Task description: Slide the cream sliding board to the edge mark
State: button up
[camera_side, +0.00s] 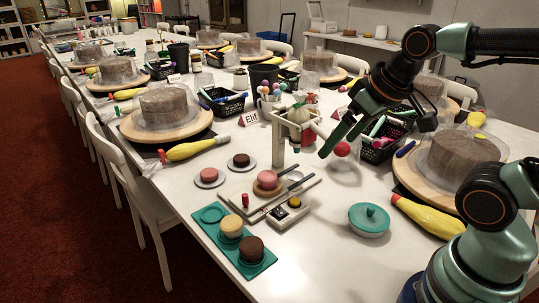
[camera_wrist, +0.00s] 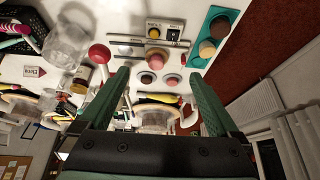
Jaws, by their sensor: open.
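A cream board (camera_side: 300,186) lies on the white table in the side view, with a dark rail along it and a red knob (camera_side: 245,200) at its near left end. A pink cake on a round wooden disc (camera_side: 267,185) sits at it; the pink cake (camera_wrist: 155,61) also shows in the wrist view. I cannot make out the edge mark. My gripper (camera_side: 334,142) is open and empty, above the table to the right of the board and apart from it. Its two green fingers (camera_wrist: 158,74) are spread wide in the wrist view.
An upright stand (camera_side: 279,142) rises behind the board. A red ball (camera_side: 342,149) is close to my fingers. A yellow-button box (camera_side: 291,212), teal cake tray (camera_side: 254,264), teal-lidded bowl (camera_side: 369,219) and two plated cakes are nearby.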

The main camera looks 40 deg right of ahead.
jog(key=shift+w, duration=0.15)
jog(key=c, duration=0.7)
jog(key=m+g, duration=0.6)
jog(key=m, duration=1.2)
send_over(246, 194)
notch_tip(246, 194, down, 11)
jog(key=f, duration=0.9)
jog(key=shift+a+f, duration=0.15)
jog(key=shift+a, duration=0.05)
grip_shut()
jog(key=shift+d, duration=0.15)
